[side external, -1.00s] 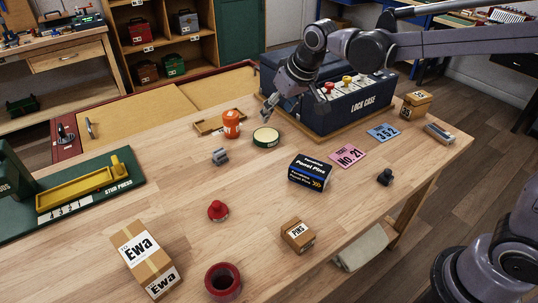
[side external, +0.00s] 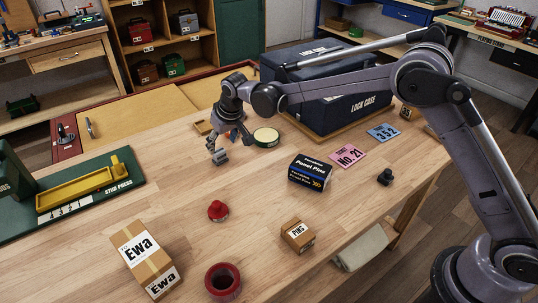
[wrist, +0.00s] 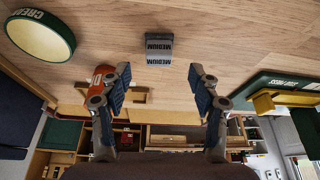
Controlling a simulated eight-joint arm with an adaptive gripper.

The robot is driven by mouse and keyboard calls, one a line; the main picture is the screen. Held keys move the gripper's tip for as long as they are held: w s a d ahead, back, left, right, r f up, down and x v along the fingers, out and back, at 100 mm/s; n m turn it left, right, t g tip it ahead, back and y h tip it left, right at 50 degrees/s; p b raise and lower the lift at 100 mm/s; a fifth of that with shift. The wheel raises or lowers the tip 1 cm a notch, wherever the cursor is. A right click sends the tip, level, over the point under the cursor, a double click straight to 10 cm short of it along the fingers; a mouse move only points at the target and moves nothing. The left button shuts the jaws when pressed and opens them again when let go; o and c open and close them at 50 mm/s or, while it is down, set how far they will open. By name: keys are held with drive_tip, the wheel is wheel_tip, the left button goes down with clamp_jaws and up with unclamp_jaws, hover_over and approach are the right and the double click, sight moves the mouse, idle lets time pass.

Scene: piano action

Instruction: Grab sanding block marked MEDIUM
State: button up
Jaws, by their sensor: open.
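The grey sanding block marked MEDIUM (wrist: 158,50) lies on the wooden bench. In the wrist view it shows above and between my fingers, with bare wood around it. In the side view the block (side external: 220,158) is just below my gripper (side external: 220,143). In the wrist view my gripper (wrist: 161,85) has its two blue-padded fingers spread wide, with nothing between them. The fingers appear apart from the block.
A round green tin (side external: 266,137) stands to the right of the block. An orange bottle (wrist: 98,74) is partly hidden behind my left finger. A black Panel Pins box (side external: 310,171) and red knob-like piece (side external: 217,210) stand nearer. Bench around the block is clear.

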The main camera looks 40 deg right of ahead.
sight(219, 151)
drive_tip(key=shift+x, duration=1.05)
drive_tip(key=w+f, duration=0.2)
drive_tip(key=f, duration=0.1)
drive_tip(key=shift+w+a+f, duration=0.1)
drive_tip(key=shift+w+f, duration=0.2)
drive_tip(key=shift+f, duration=0.35)
drive_tip(key=c, duration=1.3)
